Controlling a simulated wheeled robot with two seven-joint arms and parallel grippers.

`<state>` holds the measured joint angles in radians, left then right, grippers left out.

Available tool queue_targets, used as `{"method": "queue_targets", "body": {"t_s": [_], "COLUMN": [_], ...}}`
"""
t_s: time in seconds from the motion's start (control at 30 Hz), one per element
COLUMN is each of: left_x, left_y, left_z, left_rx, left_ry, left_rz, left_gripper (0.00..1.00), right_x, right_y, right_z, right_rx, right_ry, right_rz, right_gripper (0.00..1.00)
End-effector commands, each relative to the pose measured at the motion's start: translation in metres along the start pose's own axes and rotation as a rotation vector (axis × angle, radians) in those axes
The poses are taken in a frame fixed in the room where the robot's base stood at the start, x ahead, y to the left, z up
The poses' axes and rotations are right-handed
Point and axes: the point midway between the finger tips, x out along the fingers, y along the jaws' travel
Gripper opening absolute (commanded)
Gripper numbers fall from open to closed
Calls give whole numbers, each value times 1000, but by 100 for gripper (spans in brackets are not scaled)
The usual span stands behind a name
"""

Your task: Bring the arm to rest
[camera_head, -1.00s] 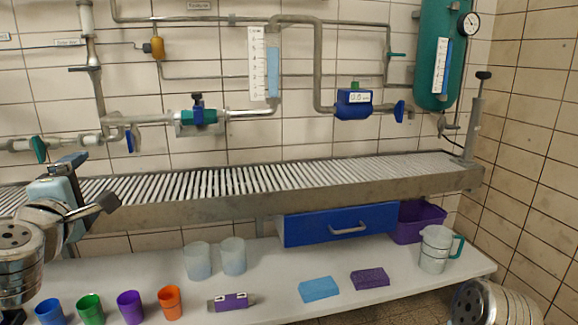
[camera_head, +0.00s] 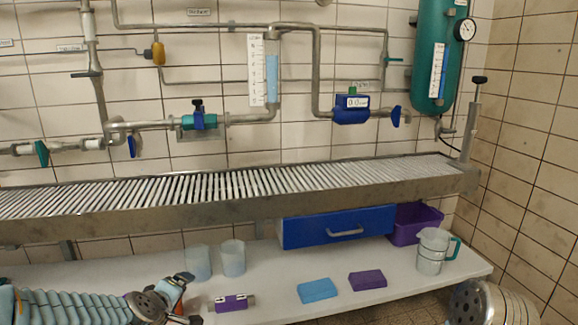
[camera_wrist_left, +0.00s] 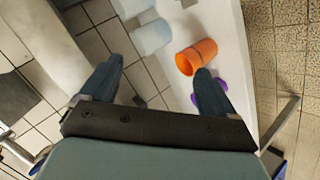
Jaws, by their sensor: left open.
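My left arm comes in low from the left in the head view, and its gripper (camera_head: 178,290) is over the white table's left part. It hides the coloured cups there; only a bit of the orange cup shows. In the left wrist view the gripper's two fingers (camera_wrist_left: 160,68) stand wide apart with nothing held between them. The orange cup (camera_wrist_left: 197,57) is beside the right fingertip, with a purple cup (camera_wrist_left: 222,88) partly hidden behind that finger. Of my right arm only a link shows at the lower right; its gripper is out of view.
The white table (camera_head: 390,285) holds two translucent cups (camera_head: 232,258), a purple-banded piece (camera_head: 231,303), a blue sponge (camera_head: 317,291), a purple sponge (camera_head: 367,281) and a jug (camera_head: 434,251). The slatted rack (camera_head: 240,183) and blue drawer (camera_head: 338,227) are behind.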

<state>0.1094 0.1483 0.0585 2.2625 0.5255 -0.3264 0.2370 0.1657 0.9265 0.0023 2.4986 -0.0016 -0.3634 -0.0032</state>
Motion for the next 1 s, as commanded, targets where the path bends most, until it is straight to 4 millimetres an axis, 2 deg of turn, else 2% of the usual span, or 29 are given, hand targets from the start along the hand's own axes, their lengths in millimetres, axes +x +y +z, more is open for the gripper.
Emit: {"method": "queue_targets", "body": {"t_s": [0.03,0.1,0.17,0.2,0.3,0.4,0.5,0.6,0.7,1.0], "left_x": [17,33,40,40,30,9,-12,-26,-32,-32], "left_y": [-28,-67,-101,-125,-178,-222,-251,-266,-272,-272], "left_z": [33,78,118,145,207,258,291,309,316,316], "left_rx": [71,181,272,331,462,561,624,657,671,671], "left_ry": [-79,-191,-295,-368,-554,-721,-846,-917,-944,-944], "left_rz": [-61,-126,-173,-199,-244,-262,-264,-259,-255,-255], "left_gripper": [89,89,89,89,89,89,89,89,89,89], "right_x": [-4,-7,-10,-11,-15,-18,-19,-20,-20,-20], "right_y": [-2,-5,-6,-8,-10,-13,-14,-15,-15,-15], "right_z": [0,1,2,2,3,3,4,4,4,4], "right_rx": [-1,-3,-4,-5,-7,-8,-9,-10,-10,-10], "right_ry": [-1,-3,-5,-6,-8,-10,-12,-12,-12,-12], "right_rz": [-1,-3,-4,-5,-7,-9,-10,-11,-11,-11], "right_gripper": [43,43,43,43,43,43,43,43,43,43]}}
